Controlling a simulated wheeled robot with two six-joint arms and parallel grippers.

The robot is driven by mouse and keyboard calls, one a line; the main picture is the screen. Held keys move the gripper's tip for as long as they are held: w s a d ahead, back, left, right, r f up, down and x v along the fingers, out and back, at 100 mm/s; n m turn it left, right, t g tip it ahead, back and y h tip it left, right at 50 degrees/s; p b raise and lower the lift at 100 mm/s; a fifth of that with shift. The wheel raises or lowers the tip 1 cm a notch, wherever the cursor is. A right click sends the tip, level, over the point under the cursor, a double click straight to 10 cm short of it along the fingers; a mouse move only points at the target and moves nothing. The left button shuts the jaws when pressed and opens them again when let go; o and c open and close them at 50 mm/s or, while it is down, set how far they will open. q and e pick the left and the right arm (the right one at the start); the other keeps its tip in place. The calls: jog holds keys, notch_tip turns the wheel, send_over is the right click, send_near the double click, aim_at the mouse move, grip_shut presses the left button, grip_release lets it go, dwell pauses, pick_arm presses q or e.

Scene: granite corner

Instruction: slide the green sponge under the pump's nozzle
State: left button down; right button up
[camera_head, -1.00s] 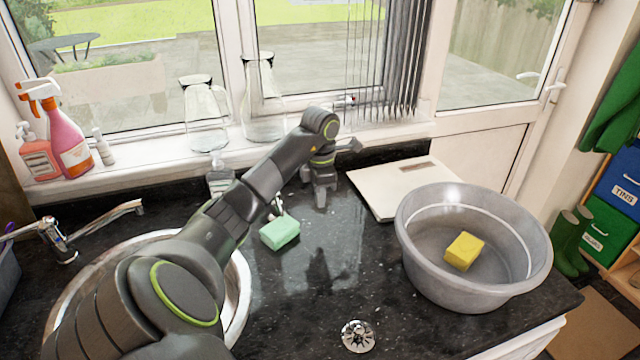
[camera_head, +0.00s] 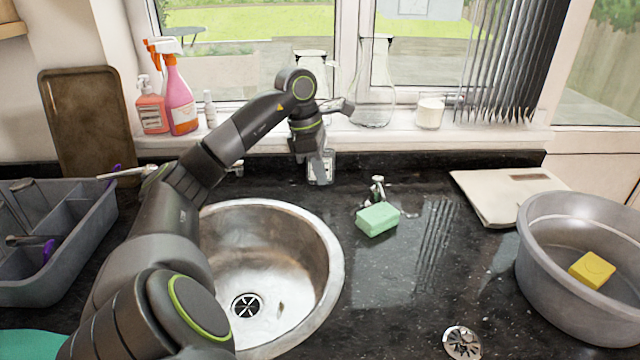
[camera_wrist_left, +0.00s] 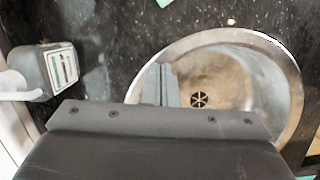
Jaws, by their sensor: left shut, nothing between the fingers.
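The green sponge (camera_head: 378,219) lies on the dark worktop, right of the round sink, just in front of a small chrome fitting (camera_head: 377,188). A clear, labelled bottle (camera_head: 320,168), which looks like the pump, stands behind the sink. My left gripper (camera_head: 321,168) covers its top in the head view. The wrist view shows the bottle's labelled side (camera_wrist_left: 61,67) and a white part beside it, perhaps its nozzle. My left gripper is shut and empty, left of the sponge and apart from it. My right gripper is not in view.
The metal sink (camera_head: 330,262) is below my left arm. A grey basin (camera_head: 545,270) holding a yellow sponge (camera_head: 592,269) and a pale board (camera_head: 500,195) are right. A grey caddy (camera_head: 85,240) is left. Spray bottles (camera_head: 178,98) stand on the sill. Worktop right of the green sponge is clear.

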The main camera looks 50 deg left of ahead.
aim_at(373, 221)
pick_arm(q)
jog(key=p+x, duration=0.2)
jog(key=x, duration=0.8)
jog(key=shift+d, duration=0.15)
jog(key=shift+w+d+r+p, duration=0.15)
jog(key=shift+w+d+p, duration=0.5)
jog(key=shift+w+d, duration=0.65)
jog(key=shift+d, duration=0.1)
